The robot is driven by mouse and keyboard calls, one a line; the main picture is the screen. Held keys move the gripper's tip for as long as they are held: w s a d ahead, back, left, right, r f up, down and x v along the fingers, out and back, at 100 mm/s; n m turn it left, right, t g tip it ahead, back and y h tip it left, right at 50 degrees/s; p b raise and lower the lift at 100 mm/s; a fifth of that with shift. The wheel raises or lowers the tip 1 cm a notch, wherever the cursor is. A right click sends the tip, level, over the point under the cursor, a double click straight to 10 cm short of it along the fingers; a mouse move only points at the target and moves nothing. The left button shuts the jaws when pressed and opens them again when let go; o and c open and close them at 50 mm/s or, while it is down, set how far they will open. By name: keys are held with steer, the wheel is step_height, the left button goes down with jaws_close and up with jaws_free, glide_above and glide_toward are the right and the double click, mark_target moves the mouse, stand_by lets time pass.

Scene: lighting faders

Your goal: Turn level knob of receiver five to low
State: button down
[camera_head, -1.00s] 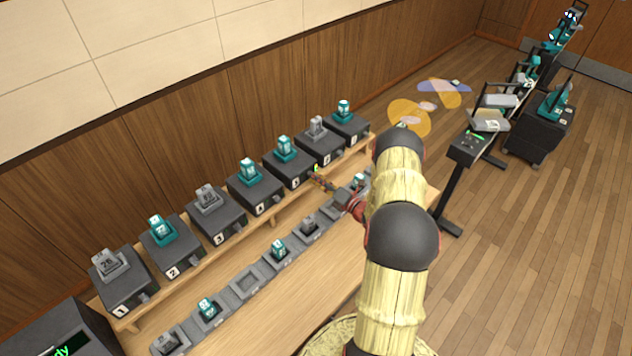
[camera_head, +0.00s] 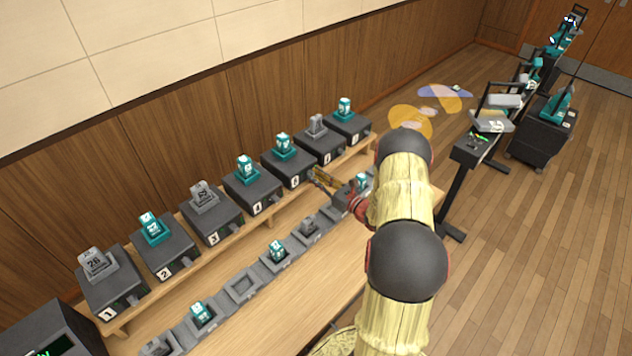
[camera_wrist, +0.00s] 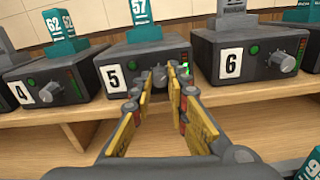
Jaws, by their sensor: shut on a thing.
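Receiver five (camera_head: 287,168) is a dark box labelled 5 on the raised wooden shelf, with a teal block on top. It fills the middle of the wrist view (camera_wrist: 130,65). Its grey level knob (camera_wrist: 160,77) sits on the front face, partly hidden between my fingertips. My gripper (camera_wrist: 163,76), with yellow finger pads, is shut on that knob. A green light shows just right of the knob; the knob's pointer direction cannot be told. In the head view my gripper (camera_head: 314,177) reaches the front of receiver five, and the knob is hidden there.
A row of grey charging cradles (camera_head: 241,288) lies on the lower table in front. A stand (camera_head: 472,150) is at the right.

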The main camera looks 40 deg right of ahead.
steer(key=shift+f+m+b, duration=0.2)
steer(key=shift+m+b, duration=8.6)
steer(key=shift+m, duration=8.7)
steer(key=c, duration=2)
jaws_free()
steer(key=shift+r, duration=0.1)
steer(key=shift+s, duration=0.1)
